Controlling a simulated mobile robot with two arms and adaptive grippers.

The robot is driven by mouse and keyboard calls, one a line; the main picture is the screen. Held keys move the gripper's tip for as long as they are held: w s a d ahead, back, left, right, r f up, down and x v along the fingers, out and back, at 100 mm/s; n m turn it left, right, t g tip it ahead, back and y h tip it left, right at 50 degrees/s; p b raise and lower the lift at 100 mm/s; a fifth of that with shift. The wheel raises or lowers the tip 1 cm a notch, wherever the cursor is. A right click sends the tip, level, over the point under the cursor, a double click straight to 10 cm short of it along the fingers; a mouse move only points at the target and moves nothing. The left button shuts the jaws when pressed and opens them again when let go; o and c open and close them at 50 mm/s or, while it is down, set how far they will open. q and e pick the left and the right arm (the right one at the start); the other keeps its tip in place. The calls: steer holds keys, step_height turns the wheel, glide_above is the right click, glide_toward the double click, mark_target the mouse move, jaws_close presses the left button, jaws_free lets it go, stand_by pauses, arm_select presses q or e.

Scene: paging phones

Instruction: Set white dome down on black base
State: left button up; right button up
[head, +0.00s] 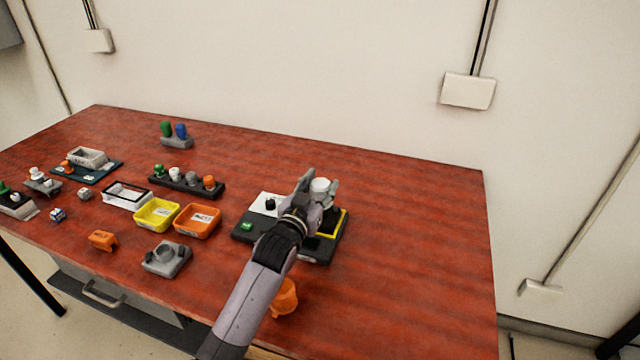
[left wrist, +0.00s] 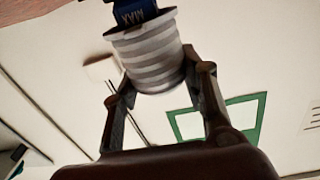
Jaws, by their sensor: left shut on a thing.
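My left gripper (head: 312,188) is over the right part of a dark board and is shut on the white dome (head: 321,185). In the left wrist view, the fingers grip the dome (left wrist: 150,55), which looks like a ribbed white-grey cylinder. A dark blue block (left wrist: 138,10) marked "MAX" meets its far end. In the head view, a black part (head: 329,219) shows just below the dome; it may be the black base. I cannot tell whether the two touch. The gripper and arm hide much of the board. My right gripper is not in view.
The dark board (head: 315,252) carries a white panel, a green piece and a yellow frame. Left of it stand an orange tray (head: 197,220), a yellow tray (head: 157,214) and a grey fixture (head: 166,258). An orange part (head: 285,298) lies beside my arm. The table's right side is clear.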

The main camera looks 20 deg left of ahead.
mark_target(317, 201)
arm_select(q)
steer(key=shift+f, duration=0.3)
stand_by(0.4)
steer(key=shift+f, duration=0.3)
stand_by(0.4)
steer(key=shift+f+b, duration=0.35)
steer(key=shift+f, duration=0.1)
steer(key=shift+f, duration=0.35)
steer(key=shift+f, duration=0.2)
